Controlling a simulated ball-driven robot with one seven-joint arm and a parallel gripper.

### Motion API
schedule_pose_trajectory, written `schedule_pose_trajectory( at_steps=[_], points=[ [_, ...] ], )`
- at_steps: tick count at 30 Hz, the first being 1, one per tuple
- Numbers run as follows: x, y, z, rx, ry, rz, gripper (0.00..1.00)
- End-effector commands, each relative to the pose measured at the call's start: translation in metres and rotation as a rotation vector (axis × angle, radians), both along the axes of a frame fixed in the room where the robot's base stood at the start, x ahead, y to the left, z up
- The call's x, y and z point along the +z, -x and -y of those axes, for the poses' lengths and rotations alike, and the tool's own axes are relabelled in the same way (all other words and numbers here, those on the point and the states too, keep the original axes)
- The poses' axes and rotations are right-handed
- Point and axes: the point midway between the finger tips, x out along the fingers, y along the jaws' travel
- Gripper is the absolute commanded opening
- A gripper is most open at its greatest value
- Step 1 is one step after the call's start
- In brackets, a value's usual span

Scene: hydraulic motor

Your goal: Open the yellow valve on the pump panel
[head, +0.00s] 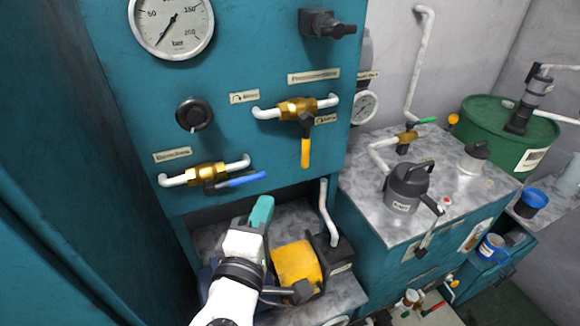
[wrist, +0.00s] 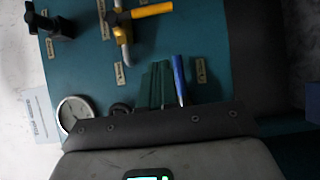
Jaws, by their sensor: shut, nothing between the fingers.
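The yellow valve has a brass body (head: 298,108) with white pipes on the teal panel. Its yellow handle (head: 306,153) hangs straight down, across the pipe. In the turned wrist view, the yellow handle (wrist: 152,10) points right near the top edge. My gripper (head: 263,203) is shut and empty, below and left of the yellow handle and apart from it. Its teal fingers (wrist: 157,68) lie together in the wrist view, beside the blue handle (wrist: 179,80); I cannot tell their gap to the panel.
The blue handle (head: 241,180) of a second brass valve lies close above my gripper. A black knob (head: 193,114) and large gauge (head: 171,24) are at upper left. A yellow motor (head: 296,264) sits below. A metal-topped cabinet (head: 455,196) stands at right.

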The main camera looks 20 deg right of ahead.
Motion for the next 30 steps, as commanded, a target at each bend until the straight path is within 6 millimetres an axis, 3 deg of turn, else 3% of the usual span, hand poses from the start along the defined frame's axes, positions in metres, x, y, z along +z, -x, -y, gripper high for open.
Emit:
schedule_pose_trajectory(
  at_steps=[8, 20, 24, 30],
  points=[
    [0.002, -0.021, 0.015, -0.004, -0.001, -0.001, 0.0],
    [0.002, -0.085, 0.058, -0.005, -0.002, -0.002, 0.0],
    [0.002, -0.087, 0.079, -0.004, -0.001, -0.003, 0.0],
    [0.001, -0.091, 0.094, -0.002, -0.001, 0.0, 0.0]
  ],
)
